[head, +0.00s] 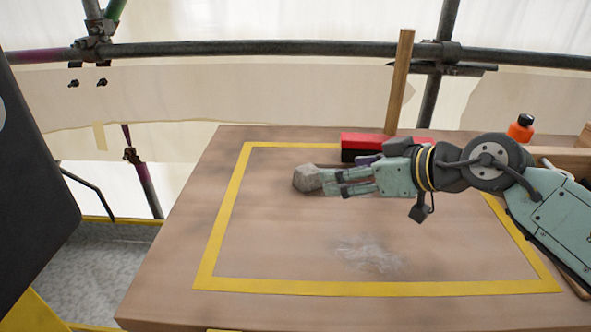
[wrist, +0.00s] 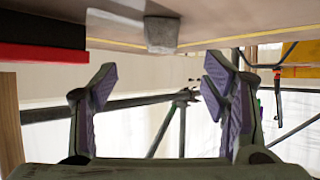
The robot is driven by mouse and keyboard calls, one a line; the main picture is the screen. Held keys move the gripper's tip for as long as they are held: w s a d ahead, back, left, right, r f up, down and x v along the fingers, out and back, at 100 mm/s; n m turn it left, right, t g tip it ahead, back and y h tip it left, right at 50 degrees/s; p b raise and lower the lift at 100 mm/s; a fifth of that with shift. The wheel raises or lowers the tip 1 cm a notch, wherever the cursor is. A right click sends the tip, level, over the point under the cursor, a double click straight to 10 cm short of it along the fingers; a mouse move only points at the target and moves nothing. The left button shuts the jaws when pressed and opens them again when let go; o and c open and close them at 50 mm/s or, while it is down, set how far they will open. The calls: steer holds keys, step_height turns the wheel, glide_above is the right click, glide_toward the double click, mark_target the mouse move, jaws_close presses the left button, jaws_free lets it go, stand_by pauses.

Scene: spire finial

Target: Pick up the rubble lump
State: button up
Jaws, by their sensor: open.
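The rubble lump (head: 307,178) is a small grey, rough-sided block on the wooden table, inside the yellow taped outline. It also shows in the wrist view (wrist: 161,34) at the top, beyond my fingertips and roughly between them. My gripper (head: 330,183) comes from the right in the head view, with its fingertips close to the lump's right side. In the wrist view my gripper (wrist: 158,85) is open, with its two purple-padded fingers wide apart and nothing between them. I cannot tell whether a fingertip touches the lump.
A red and black block (head: 352,146) lies behind my gripper, near a wooden post (head: 400,82). An orange bottle (head: 521,129) stands at the right. Pale dust (head: 368,253) marks the table's front part. Scaffold pipes (head: 250,50) run behind. The table (head: 172,285) is clear left of the lump.

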mark_target(315, 174)
steer(key=x, duration=1)
steer(key=shift+a+f+p, duration=0.15)
steer(key=shift+f+p, duration=0.1)
steer(key=shift+p, duration=0.05)
steer(key=shift+c, duration=0.6)
steer(key=c, duration=1.2)
steer(key=shift+c, duration=0.5)
steer(key=shift+r, duration=0.15)
